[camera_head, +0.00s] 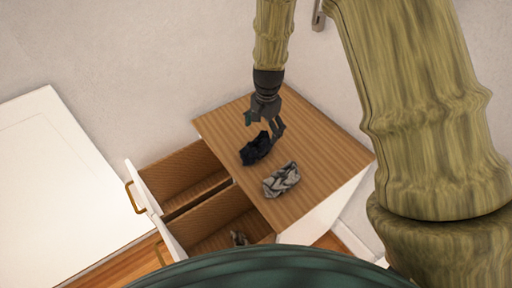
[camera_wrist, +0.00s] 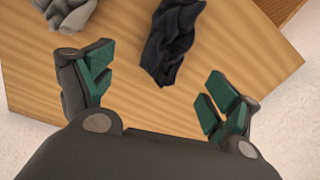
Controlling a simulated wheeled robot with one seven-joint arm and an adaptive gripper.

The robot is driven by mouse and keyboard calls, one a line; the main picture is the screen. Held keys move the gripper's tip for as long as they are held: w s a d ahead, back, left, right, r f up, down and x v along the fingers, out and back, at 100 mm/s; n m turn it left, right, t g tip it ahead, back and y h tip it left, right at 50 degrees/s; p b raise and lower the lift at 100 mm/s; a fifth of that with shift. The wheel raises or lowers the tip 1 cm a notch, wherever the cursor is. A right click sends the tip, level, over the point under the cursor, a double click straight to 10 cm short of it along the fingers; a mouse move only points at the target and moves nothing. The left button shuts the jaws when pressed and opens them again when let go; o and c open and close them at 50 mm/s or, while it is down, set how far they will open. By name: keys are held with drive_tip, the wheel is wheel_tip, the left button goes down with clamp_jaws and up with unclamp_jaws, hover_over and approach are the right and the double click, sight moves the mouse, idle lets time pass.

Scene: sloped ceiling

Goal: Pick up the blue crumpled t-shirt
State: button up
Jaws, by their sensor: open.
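A dark navy, nearly black crumpled cloth (camera_head: 255,149), the likely blue t-shirt, lies on the wooden dresser top (camera_head: 318,150). My gripper (camera_head: 264,124) is open and empty, just beyond the cloth in the head view. In the wrist view the green-padded fingers (camera_wrist: 158,88) stand wide apart, and the cloth is not between the pads.
A grey patterned crumpled cloth (camera_head: 281,180) lies close by on the same top, also in the wrist view (camera_wrist: 68,14). Two drawers (camera_head: 190,177) stand open at left, the nearer holding a small greyish item (camera_head: 238,238). A white panel (camera_head: 62,185) is further left.

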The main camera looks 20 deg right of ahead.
sight(263, 138)
drive_tip(key=shift+f, duration=2)
drive_tip(key=shift+w+f+p, duration=0.2)
drive_tip(key=shift+f+p, duration=0.2)
drive_tip(key=shift+f, duration=0.5)
drive_tip(key=shift+w+f+p, duration=0.15)
drive_tip(key=shift+f+p, duration=0.2)
drive_tip(key=shift+f, duration=0.55)
drive_tip(key=shift+w+f+p, duration=0.2)
drive_tip(key=shift+f+p, duration=0.2)
drive_tip(key=shift+f, duration=0.5)
drive_tip(key=c, duration=1.2)
